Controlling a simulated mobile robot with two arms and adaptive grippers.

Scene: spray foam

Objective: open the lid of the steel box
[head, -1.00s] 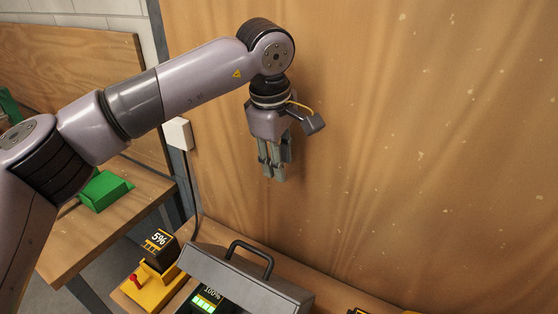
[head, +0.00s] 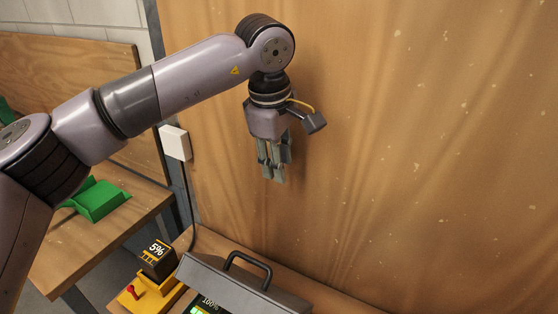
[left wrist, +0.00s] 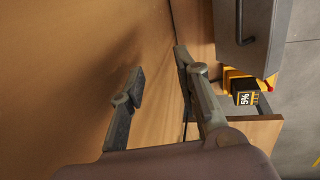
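The steel box (head: 225,283) is grey with a black bar handle (head: 248,264) on its lid, at the bottom of the head view. Its lower part is cut off by the frame edge, so I cannot tell how the lid sits. In the left wrist view, the box (left wrist: 268,35) and its handle show at the upper right. My left gripper (head: 273,177) hangs pointing down, above and behind the box, close to the wooden wall. In the left wrist view, its fingers (left wrist: 160,60) are apart with nothing between them. My right gripper is not in view.
A yellow charger (head: 152,295) with a red lever holds a black battery (head: 157,258) reading 5%, left of the box. Another battery (head: 207,304) reads 100% by the box front. A wooden wall (head: 420,150) stands behind. A green tray (head: 100,200) lies on the left bench.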

